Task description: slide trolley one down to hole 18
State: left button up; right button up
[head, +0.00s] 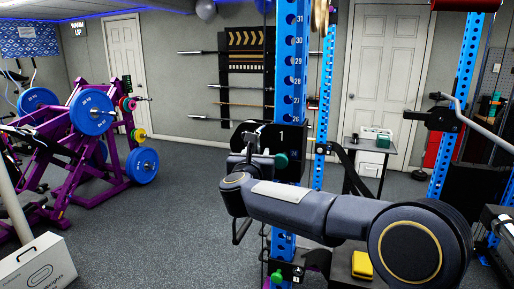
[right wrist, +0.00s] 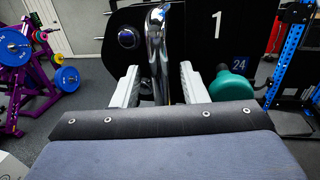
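Trolley one (head: 290,133) is a black plate marked "1" on the numbered blue upright (head: 289,60). Hole numbers from 31 down to about 26 show above it. In the right wrist view its plate (right wrist: 196,24) shows "24" in a small window (right wrist: 239,64), beside a green knob (right wrist: 231,86). A chrome handle (right wrist: 158,50) stands in front of the plate. My right gripper (right wrist: 159,75) has its fingers apart, one on each side of this handle, with gaps visible. In the head view my right gripper (head: 252,150) is at the trolley. Hole 18 is not readable. My left gripper is out of view.
A second blue upright (head: 461,90) stands right with a lever arm (head: 478,127). A purple weight machine (head: 85,140) stands left. Open floor (head: 175,215) lies between.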

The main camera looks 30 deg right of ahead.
jog(key=shift+x, duration=1.1)
jog(key=shift+c, duration=0.2)
grip_shut()
